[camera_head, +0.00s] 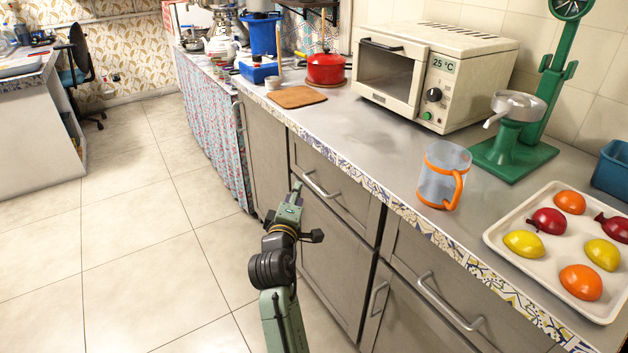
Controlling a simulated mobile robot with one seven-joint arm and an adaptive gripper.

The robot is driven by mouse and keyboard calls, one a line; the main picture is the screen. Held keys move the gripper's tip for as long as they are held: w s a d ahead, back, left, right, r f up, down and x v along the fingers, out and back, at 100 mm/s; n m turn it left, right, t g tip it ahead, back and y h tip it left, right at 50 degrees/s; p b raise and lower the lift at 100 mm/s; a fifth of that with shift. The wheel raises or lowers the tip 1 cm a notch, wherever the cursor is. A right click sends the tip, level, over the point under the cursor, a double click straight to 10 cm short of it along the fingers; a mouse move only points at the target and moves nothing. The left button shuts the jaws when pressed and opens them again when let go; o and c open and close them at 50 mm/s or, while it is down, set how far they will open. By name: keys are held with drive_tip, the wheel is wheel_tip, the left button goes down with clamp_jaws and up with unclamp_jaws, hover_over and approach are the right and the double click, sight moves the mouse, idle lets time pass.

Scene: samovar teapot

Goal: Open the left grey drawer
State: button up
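The left grey drawer (345,205) sits under the counter edge, with a curved metal bar handle (318,185) on its front. It looks shut, flush with the cabinet. My gripper (297,187) points at the drawer front, just left of the handle in the picture. I see it from behind and above, so I cannot tell whether its fingers are open or whether they touch the handle.
A second grey drawer (415,255) with a bar handle (448,302) is to the right. Cabinet doors lie below. The counter (385,150) holds a toaster oven (430,70), a jug (442,175) and a fruit tray (500,236). The tiled floor (150,250) at left is clear.

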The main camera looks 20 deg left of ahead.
sight(314, 187)
drive_tip(key=shift+g+h, duration=0.3)
drive_tip(key=shift+h, duration=0.4)
drive_tip(key=w+f, duration=0.1)
drive_tip(key=w, duration=0.2)
drive_tip(key=w+f+p, duration=0.1)
drive_tip(key=w+f, duration=0.1)
drive_tip(key=w, duration=0.2)
drive_tip(key=w+d+f, duration=0.1)
drive_tip(key=w, duration=0.3)
drive_tip(key=shift+w+f+p, duration=0.25)
drive_tip(key=shift+f+p, duration=0.05)
drive_tip(key=shift+c, duration=0.6)
clamp_jaws()
